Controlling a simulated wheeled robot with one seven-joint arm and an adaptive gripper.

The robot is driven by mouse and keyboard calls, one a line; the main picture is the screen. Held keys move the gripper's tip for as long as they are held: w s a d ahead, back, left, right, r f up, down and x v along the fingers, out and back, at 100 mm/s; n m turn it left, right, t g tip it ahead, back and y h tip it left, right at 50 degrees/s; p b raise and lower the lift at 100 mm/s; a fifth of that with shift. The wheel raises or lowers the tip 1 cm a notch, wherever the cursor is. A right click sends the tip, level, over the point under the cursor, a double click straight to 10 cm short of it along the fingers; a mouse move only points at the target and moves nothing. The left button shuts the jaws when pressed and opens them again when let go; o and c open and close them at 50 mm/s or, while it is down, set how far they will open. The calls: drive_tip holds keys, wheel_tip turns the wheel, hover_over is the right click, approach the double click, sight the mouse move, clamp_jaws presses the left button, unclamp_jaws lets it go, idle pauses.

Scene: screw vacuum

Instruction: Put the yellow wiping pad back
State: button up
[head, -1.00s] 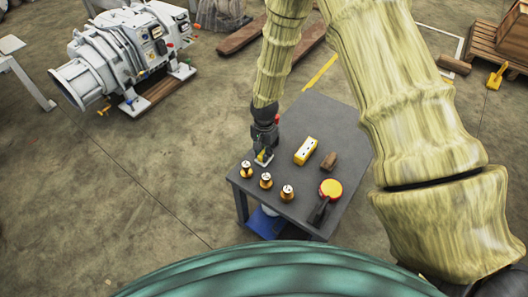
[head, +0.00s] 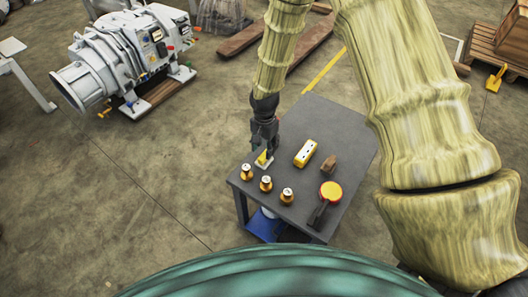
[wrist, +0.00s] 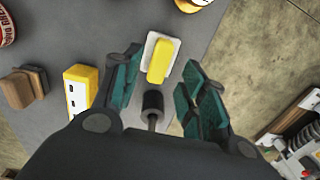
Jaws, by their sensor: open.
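The yellow wiping pad (head: 262,158) lies on a small white base on the dark table (head: 335,130), near its left edge. In the wrist view the yellow pad (wrist: 162,60) shows as a rounded bar on the white plate. I cannot tell whether the white plate is part of the pad. My gripper (head: 269,151) is close to the pad, pointing down at the table. In the wrist view my gripper (wrist: 163,85) has its two fingers wide apart with nothing between the tips, and the pad shows beyond them.
A yellow block with dark dots (head: 305,153) and a brown brush-like block (head: 329,165) stand right of the pad. A large pump (head: 125,50) stands back left.

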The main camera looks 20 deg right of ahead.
sight(264, 155)
wheel_tip(264, 155, up, 7)
drive_tip(key=shift+r+p, duration=0.2)
drive_tip(key=shift+p, duration=0.15)
drive_tip(key=shift+s+d, duration=0.1)
